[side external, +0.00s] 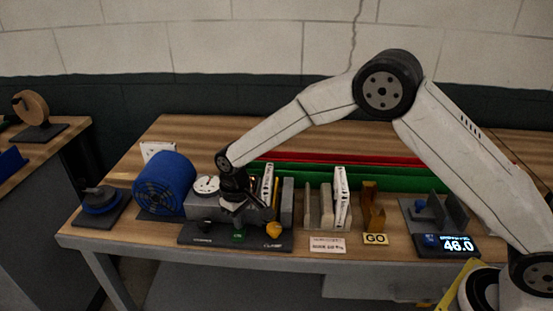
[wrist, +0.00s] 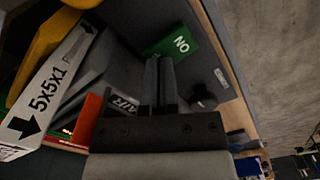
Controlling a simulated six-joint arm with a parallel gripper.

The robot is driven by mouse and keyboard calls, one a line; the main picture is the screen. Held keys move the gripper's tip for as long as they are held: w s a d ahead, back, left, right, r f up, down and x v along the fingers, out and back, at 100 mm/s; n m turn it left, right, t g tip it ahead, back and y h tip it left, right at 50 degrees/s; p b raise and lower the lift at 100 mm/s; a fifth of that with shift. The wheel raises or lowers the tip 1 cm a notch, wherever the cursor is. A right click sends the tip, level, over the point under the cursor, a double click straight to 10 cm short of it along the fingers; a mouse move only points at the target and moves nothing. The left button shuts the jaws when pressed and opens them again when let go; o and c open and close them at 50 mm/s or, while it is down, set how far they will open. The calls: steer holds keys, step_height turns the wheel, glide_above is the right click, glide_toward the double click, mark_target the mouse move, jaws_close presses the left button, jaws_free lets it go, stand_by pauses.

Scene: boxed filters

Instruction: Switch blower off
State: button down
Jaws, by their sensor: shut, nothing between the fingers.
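The blower, a blue ribbed drum (side external: 165,185), stands at the left of the bench beside a grey housing with a round white gauge (side external: 206,186). My gripper (side external: 232,208) is shut and empty, pointing down over the base behind the green label. Its fingers (wrist: 160,68) are together, close to the label.
A white filter (side external: 267,184) marked 5x5x1 and a yellow knob (side external: 274,230) stand just right of my gripper.

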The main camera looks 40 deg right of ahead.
steer(key=shift+f, duration=0.3)
stand_by(0.4)
steer(key=shift+r, duration=3.55)
steer(key=shift+d, duration=0.15)
steer(key=s+d+m+t, duration=0.1)
steer(key=s+d, duration=0.7)
steer(key=s, duration=0.3)
steer(key=s+d+r+m+t, duration=0.1)
steer(key=s+d+m, duration=0.1)
steer(key=s+d, duration=0.6)
steer(key=s, duration=0.3)
steer(key=shift+s+d+t, duration=0.25)
steer(key=shift+d+t, duration=0.05)
